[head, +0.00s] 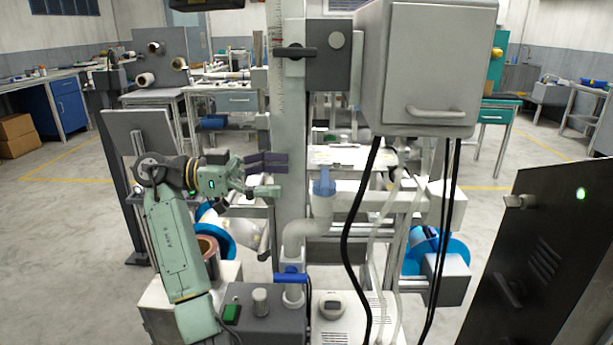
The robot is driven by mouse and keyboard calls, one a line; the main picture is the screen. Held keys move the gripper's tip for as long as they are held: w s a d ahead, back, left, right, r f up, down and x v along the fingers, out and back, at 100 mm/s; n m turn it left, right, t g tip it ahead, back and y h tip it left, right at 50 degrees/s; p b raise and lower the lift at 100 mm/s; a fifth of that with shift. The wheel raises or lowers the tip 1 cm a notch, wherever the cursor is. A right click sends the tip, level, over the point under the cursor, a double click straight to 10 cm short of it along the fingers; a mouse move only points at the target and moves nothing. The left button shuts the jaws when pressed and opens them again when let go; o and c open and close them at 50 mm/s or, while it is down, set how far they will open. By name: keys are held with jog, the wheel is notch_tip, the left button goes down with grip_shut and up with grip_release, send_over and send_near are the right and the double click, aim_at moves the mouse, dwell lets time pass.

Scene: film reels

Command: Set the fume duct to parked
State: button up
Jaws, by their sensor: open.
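The fume duct seems to be the pale grey bent pipe (305,232) low in the middle of the head view. It rises from a blue collar or handle (290,275), bends to the right and ends in an upright, wider cup. A translucent blue piece (324,184) stands at that cup. My gripper (280,176) is to the left of and slightly above the pipe, in front of the tall pale column. Its fingers are spread, point right and hold nothing. A gap lies between them and the pipe. I see no marking for parked.
A large grey box with a handle (420,112) hangs at upper right, with black cables below it. A dark cabinet (535,260) with a green light stands at right. A grey control box (262,322) with a green button sits below the pipe. Blue reels (455,258) flank the frame.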

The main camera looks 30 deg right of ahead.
jog(key=shift+v, duration=1.65)
